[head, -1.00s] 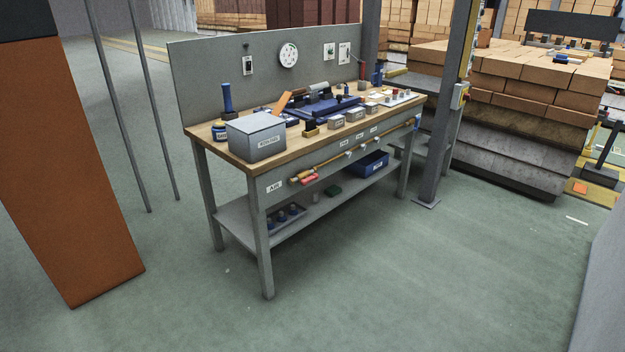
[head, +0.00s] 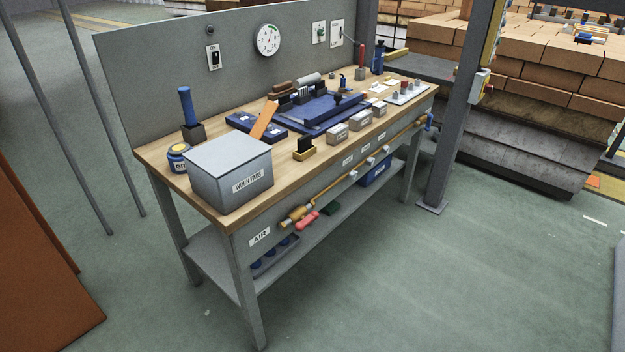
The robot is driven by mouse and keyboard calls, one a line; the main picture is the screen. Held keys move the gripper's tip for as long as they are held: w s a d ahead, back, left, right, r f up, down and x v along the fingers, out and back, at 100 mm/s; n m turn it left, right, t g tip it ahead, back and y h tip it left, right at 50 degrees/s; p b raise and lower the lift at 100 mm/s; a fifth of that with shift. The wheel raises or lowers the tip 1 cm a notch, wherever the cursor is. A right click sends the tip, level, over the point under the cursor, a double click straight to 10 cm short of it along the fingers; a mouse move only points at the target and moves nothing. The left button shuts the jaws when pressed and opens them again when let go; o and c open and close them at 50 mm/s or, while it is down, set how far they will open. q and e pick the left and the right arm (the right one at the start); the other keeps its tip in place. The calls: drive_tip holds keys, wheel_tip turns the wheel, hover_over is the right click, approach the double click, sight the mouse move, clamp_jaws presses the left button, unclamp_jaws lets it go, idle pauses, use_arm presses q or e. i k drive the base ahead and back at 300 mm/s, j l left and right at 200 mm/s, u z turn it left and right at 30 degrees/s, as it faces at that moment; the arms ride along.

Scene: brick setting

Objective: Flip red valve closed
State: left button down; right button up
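The red valve handle (head: 308,221) is on the front of the workbench, at the near end of a brass-coloured pipe (head: 345,178) that runs along the bench's front edge. A brass valve body (head: 295,215) sits just above and left of the handle. The handle looks roughly in line with the pipe, slanting up to the right; its exact angle is hard to tell at this size. A label reading AIR (head: 260,237) is on the bench front left of the valve. Neither of my grippers is in view.
A grey box (head: 230,172) stands on the workbench top (head: 290,160) at the near left corner. A grey post (head: 446,120) stands at the bench's right end. Brick stacks (head: 530,90) are behind right. The green floor (head: 420,280) in front is clear.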

sight(299, 225)
drive_tip(key=i+j, duration=0.15)
drive_tip(key=i, duration=0.25)
drive_tip(key=i+j+z, duration=0.1)
drive_tip(key=i, duration=0.35)
drive_tip(key=j, duration=0.1)
